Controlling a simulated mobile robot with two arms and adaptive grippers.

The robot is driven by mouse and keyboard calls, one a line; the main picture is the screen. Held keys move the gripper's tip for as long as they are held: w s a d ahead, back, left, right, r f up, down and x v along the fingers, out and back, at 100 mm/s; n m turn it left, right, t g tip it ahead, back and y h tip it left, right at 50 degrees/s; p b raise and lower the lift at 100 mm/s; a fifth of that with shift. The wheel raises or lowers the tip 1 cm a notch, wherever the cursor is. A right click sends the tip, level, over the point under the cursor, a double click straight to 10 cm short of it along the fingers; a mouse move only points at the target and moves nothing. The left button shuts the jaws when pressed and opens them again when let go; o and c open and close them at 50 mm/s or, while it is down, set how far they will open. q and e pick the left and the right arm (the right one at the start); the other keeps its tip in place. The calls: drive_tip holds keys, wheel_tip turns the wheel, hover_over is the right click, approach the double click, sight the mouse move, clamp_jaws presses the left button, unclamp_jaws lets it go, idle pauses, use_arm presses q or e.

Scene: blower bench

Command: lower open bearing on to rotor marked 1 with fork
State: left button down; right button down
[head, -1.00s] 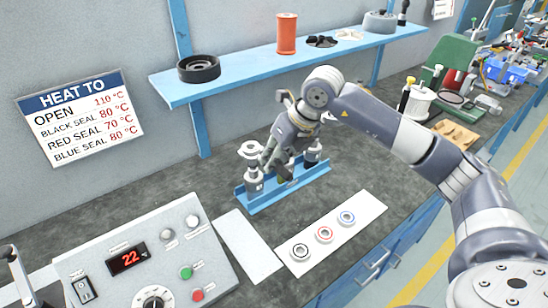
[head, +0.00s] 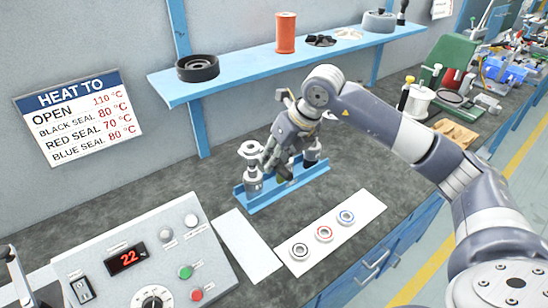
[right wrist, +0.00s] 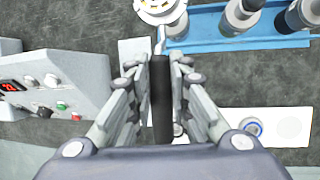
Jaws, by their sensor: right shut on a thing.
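My right gripper (right wrist: 162,75) is shut on the black handle of the fork (right wrist: 162,105). In the head view this gripper (head: 283,165) is over the blue rack (head: 290,189). The fork's metal shaft reaches up in the wrist view to a pale round piece at the top edge. In the head view a pale disc-like top (head: 251,149) shows at the left rotor (head: 253,181). I cannot tell whether this is the open bearing, or whether it touches the rotor. Other rotors (right wrist: 240,16) stand in the rack, partly hidden by my gripper in the head view. No number is legible. My left gripper is out of view.
Three bearings with black (head: 300,250), red (head: 324,233) and blue (head: 347,217) rings lie on a white sheet (head: 375,205). A bare sheet (head: 247,247) lies beside it. The heater panel (head: 140,270) reads 22. A blue shelf (head: 230,82) overhangs the bench behind.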

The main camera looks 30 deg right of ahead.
wheel_tip(320, 180, down, 7)
drive_tip(key=b, duration=0.6)
idle(4.6)
drive_tip(key=shift+s, duration=0.15)
drive_tip(key=s+b, duration=0.3)
drive_tip(key=s, duration=0.3)
drive_tip(key=shift+d, duration=0.45)
idle(0.8)
drive_tip(key=shift+s, duration=0.1)
